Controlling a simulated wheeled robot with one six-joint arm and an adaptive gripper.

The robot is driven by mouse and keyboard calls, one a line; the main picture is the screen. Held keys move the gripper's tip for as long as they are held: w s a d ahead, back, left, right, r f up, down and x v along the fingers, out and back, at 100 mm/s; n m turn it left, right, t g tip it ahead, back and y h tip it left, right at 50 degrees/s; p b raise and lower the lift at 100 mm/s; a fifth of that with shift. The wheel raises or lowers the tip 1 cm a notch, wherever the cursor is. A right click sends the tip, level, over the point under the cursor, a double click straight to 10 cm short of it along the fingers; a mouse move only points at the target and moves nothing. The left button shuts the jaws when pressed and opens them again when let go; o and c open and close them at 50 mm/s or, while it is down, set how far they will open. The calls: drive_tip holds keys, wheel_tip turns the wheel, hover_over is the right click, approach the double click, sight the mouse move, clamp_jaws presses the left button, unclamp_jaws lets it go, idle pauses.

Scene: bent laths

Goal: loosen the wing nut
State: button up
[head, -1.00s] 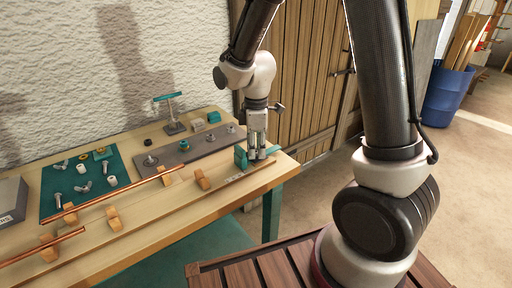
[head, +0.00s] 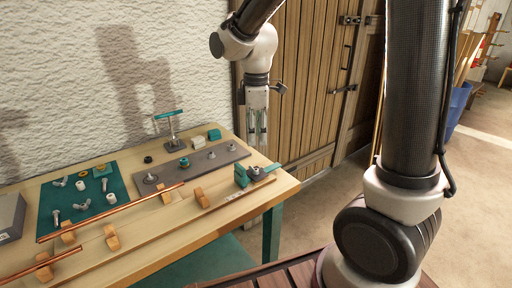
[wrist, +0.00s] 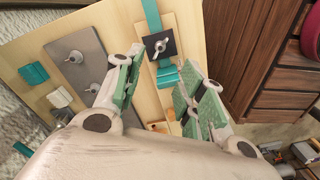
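The wing nut (head: 256,171) sits on a dark square plate at the right end of the table, beside an upright teal block (head: 240,176). In the wrist view the metal wing nut (wrist: 160,46) lies on its black plate (wrist: 166,38), wings slanting across it; the teal block (wrist: 167,75) is just below it in the picture. My gripper (head: 258,142) hangs above the wing nut, clear of it. In the wrist view my gripper (wrist: 158,90) is open, its green-padded fingers apart with nothing held between them.
A grey plate (head: 215,157) with several fittings lies behind on the wooden table (head: 150,226). Copper rods (head: 130,208) rest on wooden blocks to the left. A teal mat (head: 122,188) holds loose hardware. A teal-topped stand (head: 172,130) is at the back. Space above the nut is free.

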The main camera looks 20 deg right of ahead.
drive_tip(key=shift+r, duration=0.4)
drive_tip(key=shift+f, duration=0.1)
drive_tip(key=n, duration=0.5)
hover_over(256, 169)
wheel_tip(256, 169, down, 4)
drive_tip(key=shift+s+f, duration=0.1)
drive_tip(key=shift+s, duration=0.05)
drive_tip(key=shift+f+n, duration=0.25)
drive_tip(key=shift+n, duration=0.15)
wheel_tip(256, 169, down, 7)
drive_tip(key=shift+f, duration=0.1)
